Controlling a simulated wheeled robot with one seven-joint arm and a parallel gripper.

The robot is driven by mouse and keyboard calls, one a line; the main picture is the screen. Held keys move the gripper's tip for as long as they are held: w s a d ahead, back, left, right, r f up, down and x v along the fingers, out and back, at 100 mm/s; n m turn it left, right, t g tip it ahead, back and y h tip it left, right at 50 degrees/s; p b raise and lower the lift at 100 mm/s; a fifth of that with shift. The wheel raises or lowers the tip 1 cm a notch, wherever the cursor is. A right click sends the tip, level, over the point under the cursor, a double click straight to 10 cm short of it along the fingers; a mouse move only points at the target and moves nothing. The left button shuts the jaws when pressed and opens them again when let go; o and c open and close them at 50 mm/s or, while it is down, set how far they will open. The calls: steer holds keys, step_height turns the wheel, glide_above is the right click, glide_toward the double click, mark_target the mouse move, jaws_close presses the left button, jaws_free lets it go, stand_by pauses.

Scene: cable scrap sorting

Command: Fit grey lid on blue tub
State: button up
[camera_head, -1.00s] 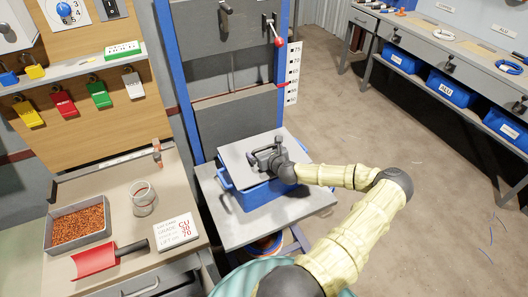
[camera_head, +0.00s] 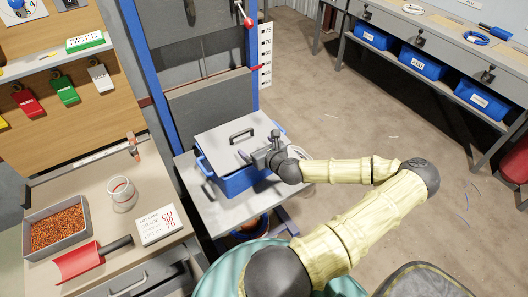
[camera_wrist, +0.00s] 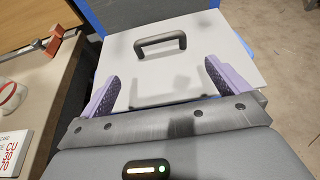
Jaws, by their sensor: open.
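The grey lid (camera_head: 218,143) lies flat on top of the blue tub (camera_head: 236,181), its black handle (camera_head: 241,133) facing up. In the head view the tub's front wall and a rim corner show below the lid, so I cannot tell whether the lid is fully seated. My gripper (camera_head: 257,156) is just to the near right of the handle, apart from it. In the wrist view the lid (camera_wrist: 190,75) and its handle (camera_wrist: 160,42) lie ahead of my gripper (camera_wrist: 172,84), whose purple fingers are spread wide with nothing between them.
The tub stands on a grey platform (camera_head: 222,211) in a blue frame (camera_head: 160,80). On the left bench are a copper scrap tray (camera_head: 57,229), a glass jar (camera_head: 121,194), a red scoop (camera_head: 78,263) and a card (camera_head: 160,225). Open floor (camera_head: 365,135) lies right.

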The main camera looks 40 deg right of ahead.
steer(key=v, duration=0.4)
steer(key=shift+s+a, duration=0.1)
steer(key=shift+s, duration=0.1)
stand_by(0.3)
steer(key=a+f+n+g+y+p, duration=0.1)
steer(key=a+n+g+y+p, duration=0.4)
steer(key=a+n, duration=1.4)
steer(key=s+a+r+n+g, duration=0.1)
steer(key=a+r+n, duration=0.2)
steer(key=r+n, duration=0.3)
steer(key=s+a+r+n+g+h+p, duration=0.1)
steer(key=a+r+n+g, duration=0.1)
steer(key=a+r+n, duration=0.2)
steer(key=s+a+r+n+g+h+p, duration=0.1)
steer(key=s+a+r+n+g, duration=0.1)
steer(key=r+n, duration=0.7)
step_height(320, 180, up, 3)
steer(key=shift+a+f+n, duration=0.25)
steer(key=shift+a+n, duration=0.15)
steer(key=shift+a, duration=0.5)
